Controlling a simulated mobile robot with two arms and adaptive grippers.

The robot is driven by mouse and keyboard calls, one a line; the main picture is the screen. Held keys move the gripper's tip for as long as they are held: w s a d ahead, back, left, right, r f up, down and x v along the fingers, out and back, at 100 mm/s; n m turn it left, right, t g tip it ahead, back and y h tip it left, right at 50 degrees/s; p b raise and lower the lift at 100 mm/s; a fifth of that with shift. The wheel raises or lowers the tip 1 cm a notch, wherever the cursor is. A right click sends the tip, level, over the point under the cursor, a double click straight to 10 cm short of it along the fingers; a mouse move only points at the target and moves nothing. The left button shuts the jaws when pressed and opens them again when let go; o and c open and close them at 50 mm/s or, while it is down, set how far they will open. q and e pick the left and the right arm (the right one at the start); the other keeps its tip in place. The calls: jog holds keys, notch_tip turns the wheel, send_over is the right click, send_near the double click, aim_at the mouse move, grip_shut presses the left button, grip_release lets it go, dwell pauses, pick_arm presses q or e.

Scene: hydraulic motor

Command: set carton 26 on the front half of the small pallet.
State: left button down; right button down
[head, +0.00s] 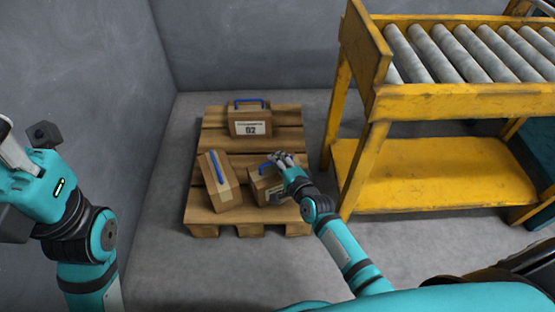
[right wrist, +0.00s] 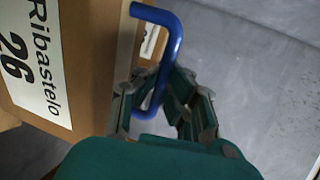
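Carton 26 (head: 268,187) is a brown box with a blue handle, at the front right of the small wooden pallet (head: 239,217). In the right wrist view its label reads "Ribastelo 26" (right wrist: 30,60). My right gripper (head: 281,158) is at the carton's handle. In the right wrist view the blue handle (right wrist: 172,60) passes between the fingers, which look apart. Whether they press on the handle is hard to see. The carton appears to rest on the pallet, turned at an angle. My left gripper (head: 16,152) is at the left edge, partly cut off, away from the cartons.
Carton 02 (head: 250,124) stands at the pallet's back. Another blue-handled carton (head: 220,181) is at the front left, beside carton 26. A yellow roller conveyor (head: 440,105) with a lower shelf stands to the right. Grey walls are behind and left. Some back slats are bare.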

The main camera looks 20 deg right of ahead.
jog(key=c, duration=2.1)
grip_release()
jog(key=shift+f, duration=0.15)
jog(key=o, duration=0.6)
jog(key=shift+r, duration=0.2)
